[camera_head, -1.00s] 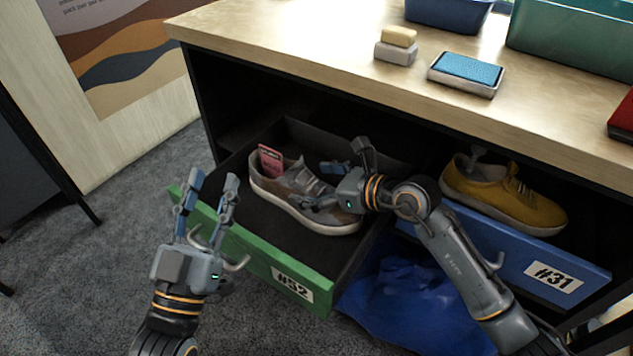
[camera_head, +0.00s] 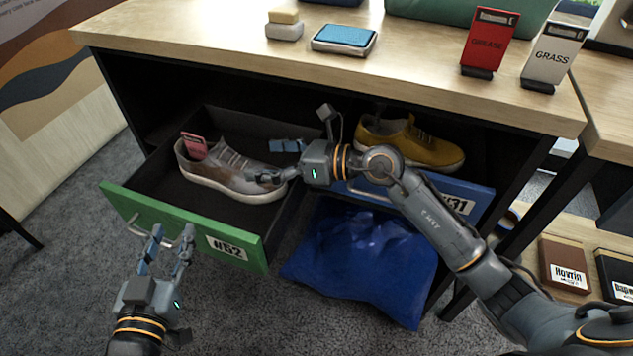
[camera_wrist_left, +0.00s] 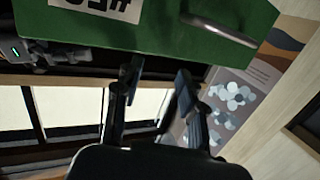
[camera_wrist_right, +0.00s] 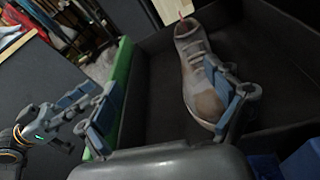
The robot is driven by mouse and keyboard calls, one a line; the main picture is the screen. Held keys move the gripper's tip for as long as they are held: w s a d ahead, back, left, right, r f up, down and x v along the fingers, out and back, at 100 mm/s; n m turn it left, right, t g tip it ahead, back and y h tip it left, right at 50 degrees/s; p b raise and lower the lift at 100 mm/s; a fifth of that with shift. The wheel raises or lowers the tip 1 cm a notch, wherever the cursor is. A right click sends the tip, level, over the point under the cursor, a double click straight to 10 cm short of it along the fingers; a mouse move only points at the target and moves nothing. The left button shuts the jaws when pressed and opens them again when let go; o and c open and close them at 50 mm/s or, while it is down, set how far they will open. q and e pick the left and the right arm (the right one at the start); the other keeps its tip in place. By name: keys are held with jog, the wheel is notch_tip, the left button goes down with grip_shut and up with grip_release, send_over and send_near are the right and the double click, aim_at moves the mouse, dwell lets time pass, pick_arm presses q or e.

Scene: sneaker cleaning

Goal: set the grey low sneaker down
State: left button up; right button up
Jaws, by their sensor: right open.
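The grey low sneaker (camera_head: 225,170), with a pale sole and a brown toe, sits upright in the open green-fronted drawer #52 (camera_head: 130,208). A pink tag (camera_head: 194,146) stands in its opening. My right gripper (camera_head: 278,162) is open at the toe end. One finger lies beside the toe and the other is above and behind it. In the right wrist view the sneaker (camera_wrist_right: 197,75) lies close beside one finger of the open gripper (camera_wrist_right: 165,108); whether they touch is unclear. My left gripper (camera_head: 172,238) is open and empty in front of the drawer, below its handle.
A yellow sneaker (camera_head: 420,143) sits in the blue drawer #31 (camera_head: 475,197) at right. A blue bag (camera_head: 365,255) lies on the floor below. The tabletop (camera_head: 210,35) overhangs the drawers; a blue-topped pad (camera_head: 344,38) and red GREASE holder (camera_head: 488,42) stand on it.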

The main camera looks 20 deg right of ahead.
jog(key=s+d+r+m+t+y, duration=0.1)
jog(key=s+r+m+t, duration=0.3)
jog(key=m, duration=0.5)
jog(key=s+d+r+m+t+y, duration=0.1)
jog(key=s+r+m+t, duration=0.2)
jog(key=r+m+t, duration=0.4)
jog(key=s+d+f+m+g+h, duration=0.1)
jog(key=d+f+m+h, duration=0.3)
jog(key=m, duration=0.9)
jog(key=s+d+f+m+g+h, duration=0.1)
jog(key=s+d+f+m+h, duration=0.3)
jog(key=m, duration=0.9)
notch_tip(320, 180, down, 5)
jog(key=h, duration=0.3)
jog(key=shift+d+f+m+h, duration=0.15)
jog(key=shift+f+m+h, duration=0.05)
jog(key=shift+m+h, duration=0.2)
jog(key=shift+s, duration=0.1)
